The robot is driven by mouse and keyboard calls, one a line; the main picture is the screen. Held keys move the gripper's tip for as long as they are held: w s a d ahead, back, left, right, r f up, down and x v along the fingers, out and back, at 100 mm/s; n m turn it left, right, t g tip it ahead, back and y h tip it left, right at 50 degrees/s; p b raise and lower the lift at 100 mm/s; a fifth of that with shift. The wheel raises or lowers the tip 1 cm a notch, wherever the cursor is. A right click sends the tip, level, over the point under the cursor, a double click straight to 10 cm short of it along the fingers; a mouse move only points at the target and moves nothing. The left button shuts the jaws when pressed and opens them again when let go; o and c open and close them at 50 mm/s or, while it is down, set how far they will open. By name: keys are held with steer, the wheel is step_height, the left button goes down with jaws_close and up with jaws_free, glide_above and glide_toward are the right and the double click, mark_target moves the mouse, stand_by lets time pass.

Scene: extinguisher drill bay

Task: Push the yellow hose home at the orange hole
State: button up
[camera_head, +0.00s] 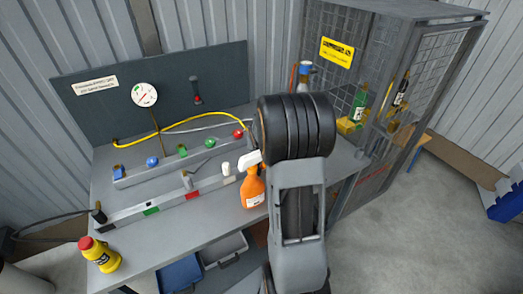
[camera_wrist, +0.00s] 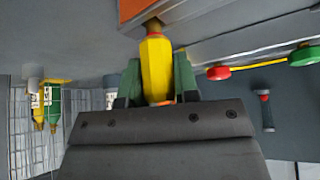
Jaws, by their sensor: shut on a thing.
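In the wrist view my gripper (camera_wrist: 157,82) is shut on the yellow hose's hexagonal yellow end (camera_wrist: 156,66), between two dark green fingers. The brass tip (camera_wrist: 153,26) of that end points at the orange patch (camera_wrist: 134,8) on the grey block. The tip meets or nearly meets the block; how deep it sits I cannot tell. The orange hole itself is not visible. In the head view the yellow hose (camera_head: 190,117) arches from the left of the bench back panel toward my arm. My arm hides the gripper and the hose end there.
A grey rail with blue, green and red knobs (camera_head: 238,133) lies left of my arm. An orange spray bottle (camera_head: 254,190) stands close beside my arm. A yellow bottle (camera_head: 101,257) stands at the bench's front left. A mesh cabinet (camera_head: 375,70) stands at right.

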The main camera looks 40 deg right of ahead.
steer(key=shift+f+b, duration=0.75)
steer(key=shift+b, duration=0.15)
stand_by(0.7)
steer(key=o, duration=1)
steer(key=shift+r, duration=0.1)
